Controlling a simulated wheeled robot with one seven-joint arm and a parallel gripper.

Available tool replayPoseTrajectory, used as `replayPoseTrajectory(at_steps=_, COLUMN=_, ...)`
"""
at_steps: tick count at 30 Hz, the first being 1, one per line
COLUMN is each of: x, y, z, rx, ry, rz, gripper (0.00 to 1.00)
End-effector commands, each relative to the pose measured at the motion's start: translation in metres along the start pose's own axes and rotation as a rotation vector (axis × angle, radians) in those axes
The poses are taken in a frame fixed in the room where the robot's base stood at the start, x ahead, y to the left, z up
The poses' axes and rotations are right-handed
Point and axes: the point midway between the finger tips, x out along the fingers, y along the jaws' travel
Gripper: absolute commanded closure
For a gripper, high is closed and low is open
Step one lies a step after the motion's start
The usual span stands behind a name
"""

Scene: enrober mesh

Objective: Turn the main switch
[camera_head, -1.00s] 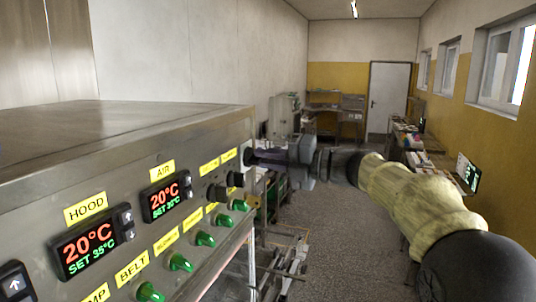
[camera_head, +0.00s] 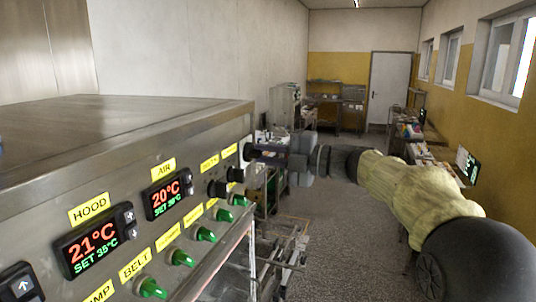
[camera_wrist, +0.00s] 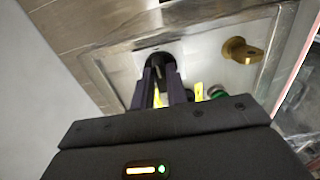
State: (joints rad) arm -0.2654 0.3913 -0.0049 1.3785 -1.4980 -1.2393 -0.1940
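The main switch looks to be the black round knob (camera_wrist: 160,62) on the metal panel; it shows between my fingertips in the wrist view. In the head view it is at the panel's far right end (camera_head: 247,151), largely covered by my gripper (camera_head: 262,155). My gripper (camera_wrist: 160,88) reaches the panel with its two dark fingers on either side of the knob's handle, with a narrow gap between them. It appears closed on the handle; the exact contact is hard to see.
A brass knob or key (camera_wrist: 240,50) sits beside the switch. The panel (camera_head: 128,222) carries lit temperature displays (camera_head: 92,245), black knobs (camera_head: 217,189) and several green knobs (camera_head: 182,258). A metal frame (camera_head: 285,262) stands below right. Open floor (camera_head: 340,225) lies beyond.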

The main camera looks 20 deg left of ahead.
Motion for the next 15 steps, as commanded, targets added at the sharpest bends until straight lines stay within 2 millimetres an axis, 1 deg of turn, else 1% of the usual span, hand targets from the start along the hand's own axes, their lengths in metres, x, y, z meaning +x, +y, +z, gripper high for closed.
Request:
replayPoseTrajectory(at_steps=1, x=-0.0003, y=0.0001, z=0.0003, rx=0.000, ry=-0.001, rz=0.000, gripper=0.74)
replayPoseTrajectory(at_steps=2, x=-0.0003, y=0.0000, z=0.0003, rx=0.000, ry=-0.001, rz=0.000, gripper=0.69)
replayPoseTrajectory(at_steps=3, x=-0.0003, y=0.0000, z=0.0003, rx=-0.001, ry=-0.001, rz=0.000, gripper=0.66)
replayPoseTrajectory(at_steps=11, x=-0.0006, y=-0.0004, z=0.0001, rx=-0.002, ry=0.000, rz=-0.001, gripper=0.66)
replayPoseTrajectory(at_steps=15, x=-0.0075, y=-0.0019, z=0.0005, rx=-0.002, ry=-0.001, rz=-0.001, gripper=0.66)
